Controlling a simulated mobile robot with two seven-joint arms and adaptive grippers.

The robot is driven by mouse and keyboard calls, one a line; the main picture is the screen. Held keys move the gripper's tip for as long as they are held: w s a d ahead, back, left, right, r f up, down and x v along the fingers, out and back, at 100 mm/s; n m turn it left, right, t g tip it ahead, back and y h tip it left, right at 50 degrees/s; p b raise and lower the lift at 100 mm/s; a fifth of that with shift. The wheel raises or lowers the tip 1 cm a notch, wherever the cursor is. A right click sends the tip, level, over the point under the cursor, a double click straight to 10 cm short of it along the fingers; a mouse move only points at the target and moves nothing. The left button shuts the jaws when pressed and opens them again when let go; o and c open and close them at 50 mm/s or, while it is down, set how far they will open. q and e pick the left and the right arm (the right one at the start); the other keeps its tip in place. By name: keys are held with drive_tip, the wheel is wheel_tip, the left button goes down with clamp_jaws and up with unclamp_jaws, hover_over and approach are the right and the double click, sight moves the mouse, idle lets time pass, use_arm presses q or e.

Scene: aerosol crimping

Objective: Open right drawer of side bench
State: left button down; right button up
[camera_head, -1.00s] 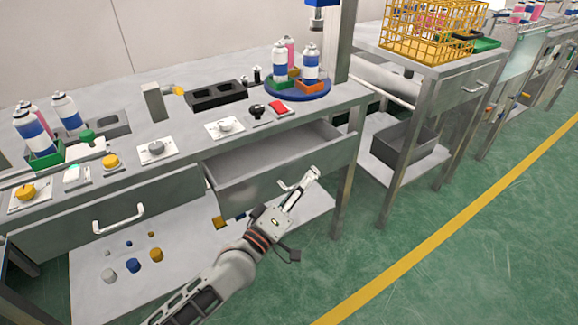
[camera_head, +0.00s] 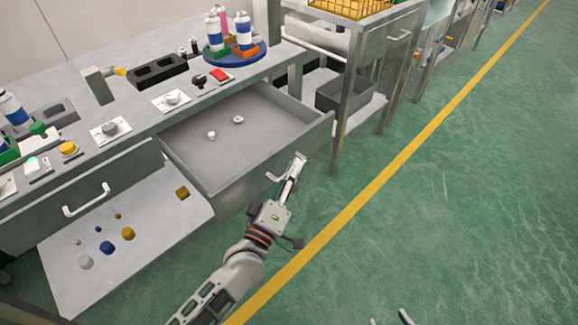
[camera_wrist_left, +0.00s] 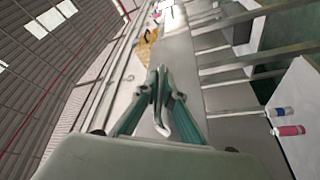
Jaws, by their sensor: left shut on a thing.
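The right drawer (camera_head: 245,140) of the side bench is pulled well out, and its inside shows. Two small whitish round pieces (camera_head: 225,127) lie on its floor. My left gripper (camera_head: 289,172) is shut on the white bar handle (camera_head: 273,177) on the drawer's front. In the left wrist view, the fingers (camera_wrist_left: 160,92) close around the pale handle (camera_wrist_left: 158,108). Only the tips of my right gripper (camera_head: 390,320) show at the bottom edge, spread apart and away from the bench.
A blue turntable (camera_head: 235,55) with cans stands on the bench. A second bench (camera_head: 345,60) stands to the right. The green floor in front is clear.

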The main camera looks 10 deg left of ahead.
use_arm(q)
drive_tip(key=c, duration=2.4)
unclamp_jaws()
drive_tip(key=shift+c, duration=0.2)
drive_tip(key=shift+s+f, duration=0.1)
drive_tip(key=v, duration=1.1)
drive_tip(key=shift+s, duration=0.4)
drive_tip(key=shift+a, duration=0.15)
